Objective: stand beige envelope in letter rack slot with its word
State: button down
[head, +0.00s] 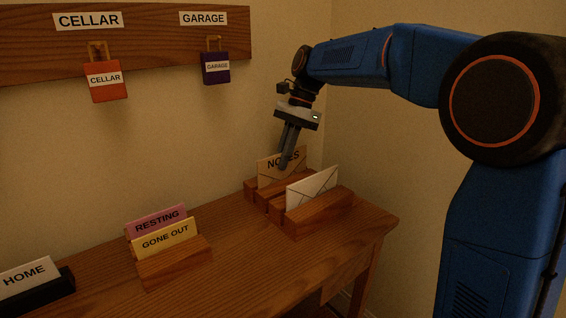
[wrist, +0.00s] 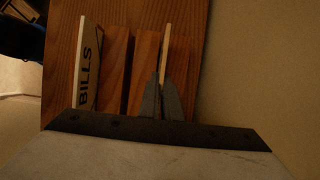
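The beige envelope (head: 268,177) stands upright in the rear slot of the wooden letter rack (head: 318,215), with a dark word reading NOTES partly covered by a finger. In the wrist view the beige envelope (wrist: 166,45) shows edge-on between two wooden dividers. My gripper (head: 284,164) points down over the rack, its fingertips on either side of this envelope and apparently pressed against it. The fingers also show in the wrist view (wrist: 161,85). A white envelope (head: 312,188) stands in the front slot; in the wrist view it (wrist: 86,65) bears BILLS. Any slot words are hidden.
CELLAR (head: 105,81) and GARAGE (head: 216,69) tags hang on the wall board. Walls stand close behind the rack.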

jog(key=shift+f, duration=0.65)
jog(key=c, duration=2)
grip_release()
jog(key=shift+f, duration=0.1)
jog(key=v, duration=1.2)
jog(key=shift+s, duration=0.1)
